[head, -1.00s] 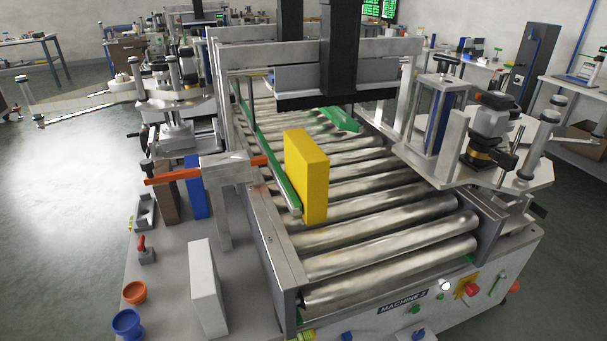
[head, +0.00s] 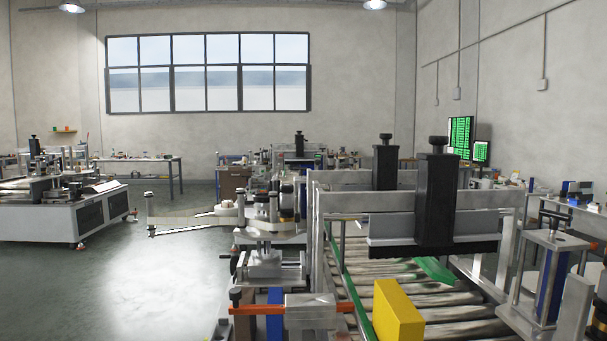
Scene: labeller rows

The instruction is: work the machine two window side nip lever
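Neither of my grippers is in view. The near labelling machine fills the lower right, and its MACHINE 2 label is out of this view. I cannot tell whether this bar is the nip lever. A labelling unit with a flat arm (head: 190,224) stands out to the left behind it. The large window (head: 208,73) is in the far wall.
A yellow box (head: 398,315) stands on the rollers (head: 375,270) beside a green guide rail (head: 352,283). A black post (head: 436,200) rises from the crossbeam. Another machine (head: 60,217) stands at the far left. The floor (head: 160,285) between is clear.

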